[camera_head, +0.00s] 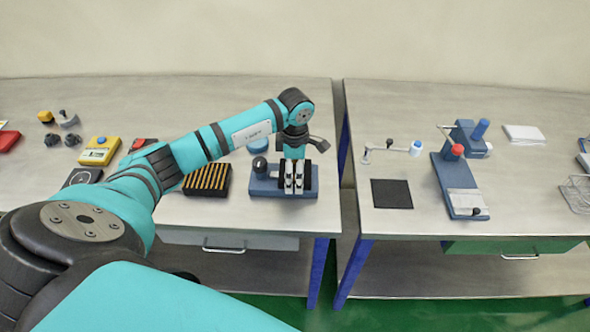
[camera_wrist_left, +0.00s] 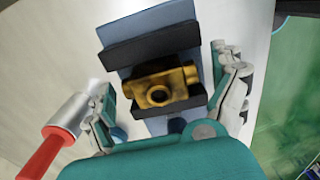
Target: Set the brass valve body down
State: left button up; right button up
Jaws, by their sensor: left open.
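The brass valve body (camera_wrist_left: 160,86) sits between the black jaws of a blue vise (camera_wrist_left: 148,20) in the left wrist view. Its round port faces the camera. My left gripper (camera_wrist_left: 172,102) is open, with one finger on each side of the valve body and visible space between fingers and brass. In the head view my left gripper (camera_head: 293,188) points down over the blue vise (camera_head: 262,188) near the front edge of the left table. There the valve body is hidden behind the gripper. My right gripper is not in view.
A black tray of brass rods (camera_head: 207,181) stands left of the vise. A red handle (camera_wrist_left: 48,152) with a silver cylinder shows in the left wrist view. A gap separates the two tables. The right table holds a black mat (camera_head: 391,193) and a blue fixture (camera_head: 455,185).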

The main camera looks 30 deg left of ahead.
pick_arm(q)
jog(key=shift+r, duration=0.1)
notch_tip(320, 180, up, 11)
jog(key=b, duration=0.4)
jog(key=shift+r, duration=0.55)
